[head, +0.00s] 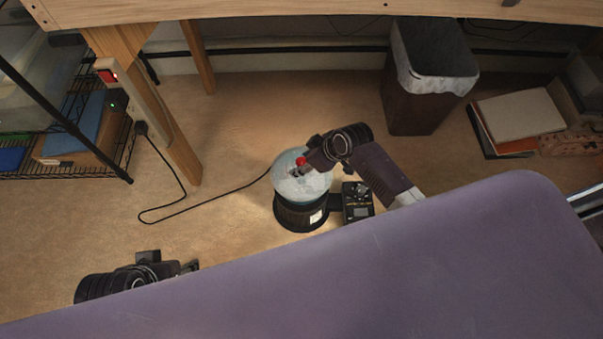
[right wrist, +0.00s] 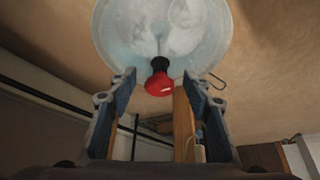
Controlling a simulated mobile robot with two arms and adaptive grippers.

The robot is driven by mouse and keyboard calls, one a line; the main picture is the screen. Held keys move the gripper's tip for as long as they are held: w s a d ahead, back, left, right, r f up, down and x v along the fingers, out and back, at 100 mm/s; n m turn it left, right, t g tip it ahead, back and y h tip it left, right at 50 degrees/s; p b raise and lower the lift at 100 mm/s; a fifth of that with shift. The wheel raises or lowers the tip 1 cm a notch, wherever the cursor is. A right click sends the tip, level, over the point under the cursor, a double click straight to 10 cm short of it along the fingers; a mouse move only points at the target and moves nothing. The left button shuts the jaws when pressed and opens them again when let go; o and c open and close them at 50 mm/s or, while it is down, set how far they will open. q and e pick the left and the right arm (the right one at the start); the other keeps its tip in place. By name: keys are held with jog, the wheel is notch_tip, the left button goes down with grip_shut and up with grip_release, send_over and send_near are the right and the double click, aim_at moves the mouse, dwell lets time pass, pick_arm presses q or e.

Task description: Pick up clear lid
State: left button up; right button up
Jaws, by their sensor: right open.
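The clear lid (head: 315,187), round with a red knob (head: 301,161), sits on top of a black round device (head: 297,217) on the floor. In the right wrist view the lid (right wrist: 120,40) fills the top, and its red knob (right wrist: 159,84) points toward me. My right gripper (right wrist: 160,82) is open, with one finger on each side of the knob and gaps between. In the head view my right gripper (head: 297,170) reaches over the lid from the right. My left gripper (head: 190,267) is low at the left, partly hidden by my own body, its jaws unclear.
A control box (head: 357,201) is attached at the device's right. A black cable (head: 215,199) runs left to a wooden table leg (head: 150,110). A lined bin (head: 430,105) stands behind right, a wire shelf (head: 75,150) left. Floor around the device is mostly clear.

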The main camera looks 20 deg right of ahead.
jog(key=shift+w+a+f, duration=0.15)
jog(key=shift+w+f, duration=0.05)
jog(key=shift+f, duration=0.1)
jog(key=shift+c, duration=0.2)
grip_shut()
